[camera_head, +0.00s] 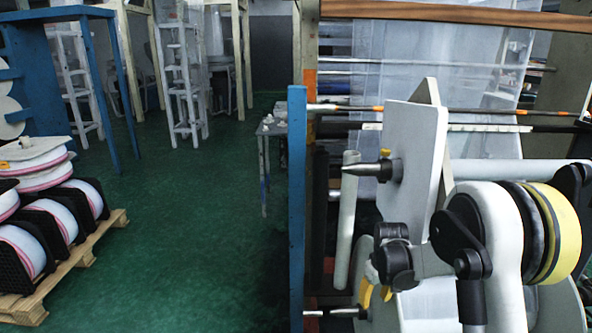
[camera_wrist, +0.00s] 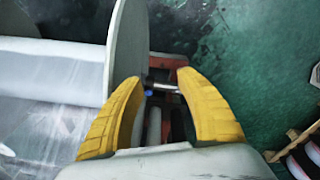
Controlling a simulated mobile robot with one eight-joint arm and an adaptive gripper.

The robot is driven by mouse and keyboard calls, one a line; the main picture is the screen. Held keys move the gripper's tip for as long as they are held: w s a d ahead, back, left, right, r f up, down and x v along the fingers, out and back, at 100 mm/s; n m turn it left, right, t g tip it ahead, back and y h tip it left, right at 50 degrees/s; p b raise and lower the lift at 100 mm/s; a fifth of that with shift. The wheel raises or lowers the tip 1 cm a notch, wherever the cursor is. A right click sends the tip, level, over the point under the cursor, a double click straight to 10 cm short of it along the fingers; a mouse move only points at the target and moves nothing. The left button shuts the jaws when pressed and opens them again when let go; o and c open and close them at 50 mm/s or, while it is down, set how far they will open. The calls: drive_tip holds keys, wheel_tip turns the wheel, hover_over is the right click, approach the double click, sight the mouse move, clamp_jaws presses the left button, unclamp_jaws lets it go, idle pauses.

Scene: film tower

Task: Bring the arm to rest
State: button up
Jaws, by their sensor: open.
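My gripper (camera_wrist: 160,85) shows in the wrist view with its two yellow fingers apart. No object shows held between them. Behind the gap are a metal rod end and a reddish machine part. In the head view my arm (camera_head: 505,240) fills the lower right, in front of the film machine. The gripper's fingers are mostly hidden there behind my arm; only yellow bits show low down. A pale round flange (camera_wrist: 127,45) of a film roll (camera_wrist: 50,75) is close to the left finger in the wrist view. I cannot tell whether they touch.
The machine's blue post (camera_head: 297,200) stands left of my arm. A pointed metal spindle (camera_head: 365,170) sticks out leftward from a grey plate (camera_head: 411,150). A wooden pallet (camera_head: 75,262) with several rolls is at the left. The green floor (camera_head: 190,235) between is clear.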

drive_tip(key=s+a+r+m+t, duration=0.1)
drive_tip(key=s+r, duration=0.6)
drive_tip(key=r, duration=0.3)
drive_tip(key=s+a+r+m+t, duration=0.1)
drive_tip(key=s+a+r+t, duration=0.1)
drive_tip(key=s+r, duration=0.65)
drive_tip(key=s+a+r+m+t, duration=0.1)
drive_tip(key=s+r+t, duration=0.1)
drive_tip(key=s, duration=1.1)
drive_tip(key=shift+s+r+m+t, duration=0.15)
drive_tip(key=shift+r+m+t, duration=0.25)
drive_tip(key=shift+r, duration=0.3)
drive_tip(key=shift+o, duration=0.3)
